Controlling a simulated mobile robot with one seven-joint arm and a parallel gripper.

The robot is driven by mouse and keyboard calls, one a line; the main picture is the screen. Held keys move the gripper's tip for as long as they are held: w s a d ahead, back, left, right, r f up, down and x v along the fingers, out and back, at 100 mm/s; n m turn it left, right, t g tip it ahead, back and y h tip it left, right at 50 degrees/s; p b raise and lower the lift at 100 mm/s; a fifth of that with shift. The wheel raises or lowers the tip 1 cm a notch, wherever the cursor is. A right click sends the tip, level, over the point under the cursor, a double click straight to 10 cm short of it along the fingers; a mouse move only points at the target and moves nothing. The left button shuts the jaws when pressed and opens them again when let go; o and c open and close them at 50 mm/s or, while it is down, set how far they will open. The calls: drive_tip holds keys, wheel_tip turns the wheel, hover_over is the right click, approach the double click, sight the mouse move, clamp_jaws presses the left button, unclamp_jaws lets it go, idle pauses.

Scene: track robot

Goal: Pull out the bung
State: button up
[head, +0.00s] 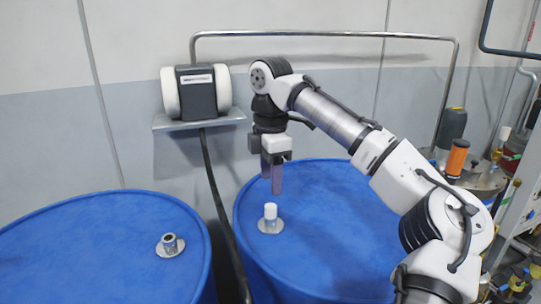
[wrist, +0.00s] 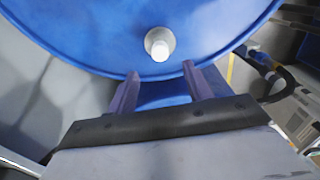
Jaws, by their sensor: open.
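The white bung (head: 270,211) stands upright in a round metal plate on top of the right blue drum (head: 330,215). In the wrist view the bung (wrist: 159,46) shows on the drum top (wrist: 90,30), ahead of the fingers. My gripper (head: 273,185) points down above the drum, behind the bung in the head view. In the wrist view my gripper (wrist: 158,75) has its two fingers apart with nothing between them. The fingers are clear of the bung.
A left blue drum (head: 90,245) has an open metal fitting (head: 170,243) on its top. A wall shelf (head: 195,122) holds a black and white device (head: 196,91), and a dark hose (head: 217,190) hangs below. A metal rail (head: 330,34) runs along the wall. Bottles stand at right.

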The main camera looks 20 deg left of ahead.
sight(271, 207)
wheel_tip(271, 207, down, 8)
drive_tip(key=shift+r+p, duration=0.25)
drive_tip(key=shift+p, duration=0.25)
drive_tip(key=c, duration=1.1)
drive_tip(key=shift+o, duration=0.2)
drive_tip(key=shift+r+p, duration=0.45)
drive_tip(key=shift+p, duration=0.1)
drive_tip(key=shift+r+p, duration=1.3)
drive_tip(key=shift+p, duration=0.05)
drive_tip(key=shift+r+p, duration=0.55)
drive_tip(key=shift+r, duration=0.55)
